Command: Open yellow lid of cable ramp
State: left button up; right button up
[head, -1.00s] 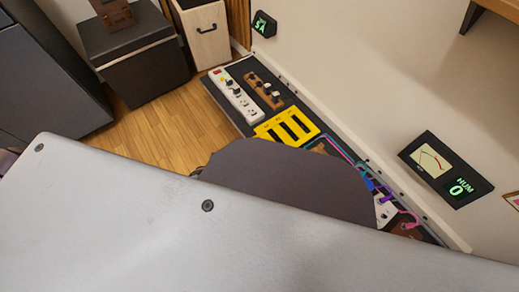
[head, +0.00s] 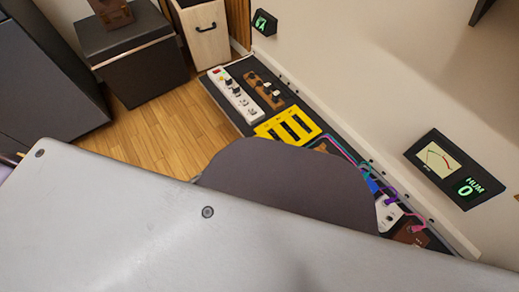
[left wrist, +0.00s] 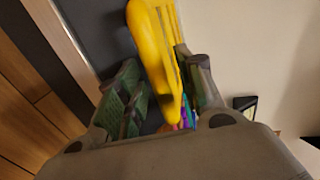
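The yellow cable ramp (head: 287,127) lies on a dark board along the wall in the head view, with dark slots across it. Its near side is hidden behind a dark rounded shape. In the left wrist view a yellow part, which looks like the lid (left wrist: 152,40), rises edge-on toward the camera. My left gripper (left wrist: 168,85) has its two fingers on either side of this yellow part, apart from each other. A gap shows by the left finger; contact at the right finger is unclear. My left gripper is hidden in the head view. My right gripper is not in view.
A white power strip (head: 235,95) and a brown unit (head: 264,89) lie farther along the board (head: 312,120). Coloured cables (head: 366,180) and a white box (head: 388,212) are nearer. A HUM meter (head: 455,169) is on the wall. Wooden floor (head: 165,138) is clear at left.

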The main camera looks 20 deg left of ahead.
pick_arm(q)
jog(key=shift+w, duration=0.1)
grip_shut()
dwell(0.3)
jog(key=shift+r+p, duration=0.2)
jog(key=shift+p, duration=0.15)
